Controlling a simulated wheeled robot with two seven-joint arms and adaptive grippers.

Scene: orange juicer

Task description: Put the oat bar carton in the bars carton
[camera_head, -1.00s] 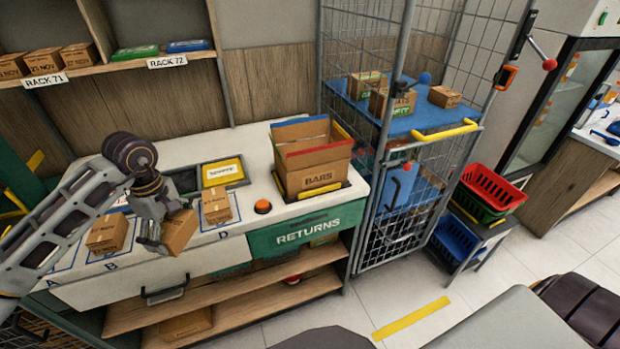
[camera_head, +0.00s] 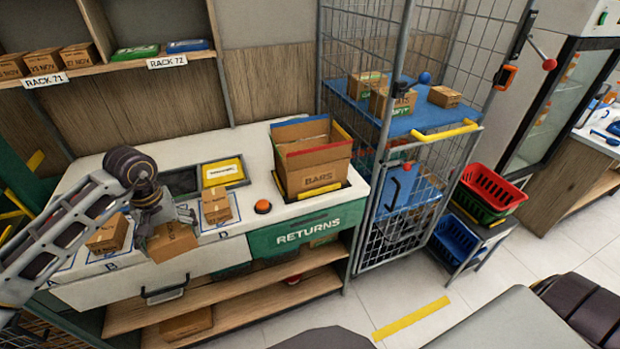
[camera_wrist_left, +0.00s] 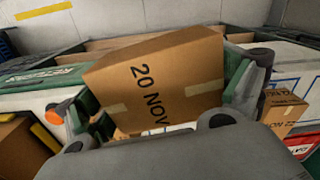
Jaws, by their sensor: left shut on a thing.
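My left gripper (camera_head: 168,222) is shut on a brown carton (camera_head: 172,243) and holds it at the front edge of the counter. In the left wrist view the held carton (camera_wrist_left: 160,80) is tilted between the fingers and reads "20 NOV". I cannot tell from its print whether it is the oat bar carton. The bars carton (camera_head: 316,178), an open box marked BARS, stands to the right on the counter with its flaps up. The held carton is apart from it, to its left. My right gripper is not in view.
Two more cartons stand on the counter, one at the left (camera_head: 108,234) and one (camera_head: 216,205) just right of my gripper. An orange button (camera_head: 262,207) sits before the bars carton. A wire cage (camera_head: 400,150) stands at the right. Racks hang behind.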

